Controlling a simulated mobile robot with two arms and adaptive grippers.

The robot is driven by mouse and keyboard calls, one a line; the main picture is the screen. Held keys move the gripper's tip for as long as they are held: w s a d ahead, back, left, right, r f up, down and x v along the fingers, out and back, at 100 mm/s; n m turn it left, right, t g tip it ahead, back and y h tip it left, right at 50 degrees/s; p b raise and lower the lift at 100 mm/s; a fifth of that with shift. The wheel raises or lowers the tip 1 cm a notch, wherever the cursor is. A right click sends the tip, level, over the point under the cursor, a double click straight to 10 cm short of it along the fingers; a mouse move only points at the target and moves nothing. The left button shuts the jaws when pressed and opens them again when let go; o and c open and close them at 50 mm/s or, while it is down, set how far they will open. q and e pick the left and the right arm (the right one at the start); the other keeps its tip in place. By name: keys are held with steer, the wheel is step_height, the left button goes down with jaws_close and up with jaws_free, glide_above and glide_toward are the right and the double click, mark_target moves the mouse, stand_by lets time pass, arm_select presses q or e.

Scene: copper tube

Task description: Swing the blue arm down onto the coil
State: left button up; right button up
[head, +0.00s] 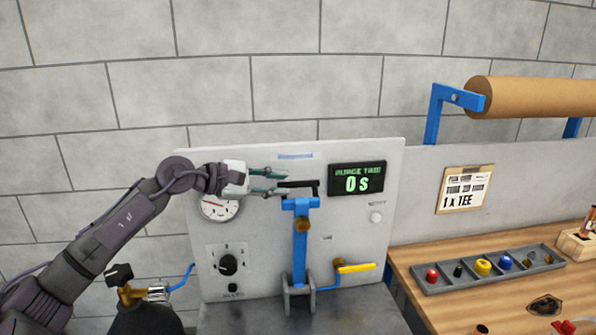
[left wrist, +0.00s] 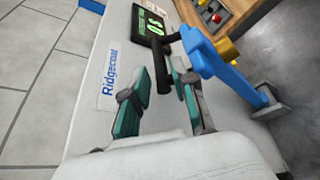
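The blue arm (head: 300,245) stands upright in front of the grey panel, its foot in a grey bracket (head: 299,298). A black handle bar (head: 300,186) sticks out to the left from its top. My left gripper (head: 283,183) is at this bar, with one green-padded finger above and one below it. In the left wrist view the bar (left wrist: 160,65) reaches between the two spread fingers, and a gap shows beside it. The blue arm (left wrist: 215,62) is to the right of the fingers there. I cannot make out a coil. My right gripper is not in view.
The panel (head: 370,240) carries a timer display (head: 357,180) reading 0 s, a gauge (head: 220,207), a dial (head: 229,265) and a yellow-handled valve (head: 355,268). A gas bottle (head: 145,318) stands at lower left. A parts tray (head: 490,268) lies on the wooden bench at right.

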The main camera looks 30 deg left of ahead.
mark_target(291, 183)
arm_select(q)
steer(key=p+x, duration=0.1)
steer(key=x, duration=0.3)
steer(key=shift+w+d+r+p, duration=0.1)
steer(key=shift+w+p, duration=0.05)
steer(key=shift+p, duration=0.2)
steer(key=shift+w+d+f, duration=0.3)
steer(key=shift+w+f, duration=0.05)
steer(key=shift+w, duration=0.05)
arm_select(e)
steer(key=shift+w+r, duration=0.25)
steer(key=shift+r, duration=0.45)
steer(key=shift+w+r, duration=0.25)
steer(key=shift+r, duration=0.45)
arm_select(q)
jaws_close()
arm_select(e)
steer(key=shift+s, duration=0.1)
